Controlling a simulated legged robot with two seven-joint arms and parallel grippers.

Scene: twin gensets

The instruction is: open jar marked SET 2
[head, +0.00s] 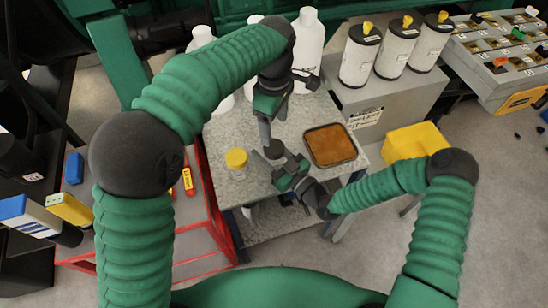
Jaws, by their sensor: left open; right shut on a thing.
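A jar with a dark grey lid (274,148) stands on the speckled table (222,128). A jar with a yellow lid (237,161) stands to its left. No SET 2 mark is readable on either jar. My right gripper (281,167) comes in from the right and is shut on the dark-lidded jar; its fingers hide much of the jar's body. My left gripper (266,132) points down just above and behind the dark lid, with its jaws open. I cannot tell whether it touches the lid.
A brown-filled tray (330,145) lies right of the jars. White bottles (309,40) stand at the table's back. White canisters with yellow tops (361,50) stand on a grey cabinet. A yellow bin (416,142) is at the right, a red-framed stand (213,222) at the left.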

